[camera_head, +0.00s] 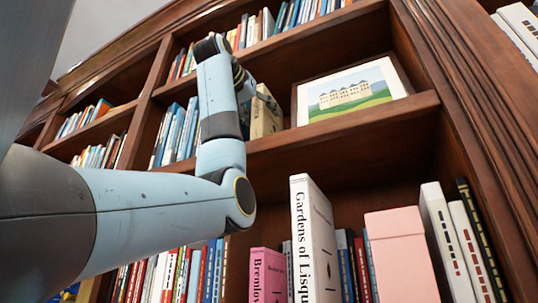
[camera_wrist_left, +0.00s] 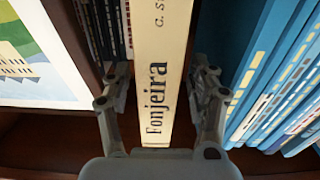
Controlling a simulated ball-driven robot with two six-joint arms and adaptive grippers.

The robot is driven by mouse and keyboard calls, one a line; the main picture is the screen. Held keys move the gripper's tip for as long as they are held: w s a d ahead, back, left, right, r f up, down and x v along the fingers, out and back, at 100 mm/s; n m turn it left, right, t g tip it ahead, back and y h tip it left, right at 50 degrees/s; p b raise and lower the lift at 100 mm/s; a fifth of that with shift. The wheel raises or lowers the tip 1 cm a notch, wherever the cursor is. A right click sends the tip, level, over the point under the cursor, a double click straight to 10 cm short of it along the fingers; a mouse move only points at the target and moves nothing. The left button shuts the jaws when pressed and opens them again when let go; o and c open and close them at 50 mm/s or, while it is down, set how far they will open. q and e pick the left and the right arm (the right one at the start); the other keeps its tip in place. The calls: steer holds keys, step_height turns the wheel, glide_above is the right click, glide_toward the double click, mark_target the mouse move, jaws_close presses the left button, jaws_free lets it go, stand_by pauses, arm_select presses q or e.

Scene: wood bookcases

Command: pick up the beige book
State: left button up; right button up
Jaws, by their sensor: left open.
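The beige book (camera_head: 264,115) stands upright on the middle shelf in the head view, partly hidden by my left arm. In the left wrist view the beige book (camera_wrist_left: 158,45) shows its spine, with "Fonjeira" in dark letters. My left gripper (camera_wrist_left: 160,80) is open, with one finger on each side of the spine. I cannot tell whether either finger touches it. In the head view my left gripper (camera_head: 246,88) is at the book, mostly behind my wrist. My right gripper is not in view.
Blue books (camera_wrist_left: 265,75) stand to the right of the beige book in the wrist view. A framed building picture (camera_head: 350,92) leans on the shelf to its right in the head view. The shelf below holds a white book (camera_head: 314,240) and a pink box (camera_head: 402,262).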

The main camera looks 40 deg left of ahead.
mark_target(269, 120)
arm_select(q)
steer(key=p+x, duration=0.1)
steer(key=x, duration=0.1)
steer(key=p+x, duration=0.1)
steer(key=x, duration=0.1)
steer(key=shift+d+r+p, duration=0.15)
steer(key=shift+r+p, duration=0.15)
steer(key=shift+w+f, duration=0.1)
steer(key=shift+w, duration=0.3)
steer(key=shift+s, duration=0.1)
steer(key=shift+c, duration=0.2)
steer(key=shift+c, duration=1)
jaws_close()
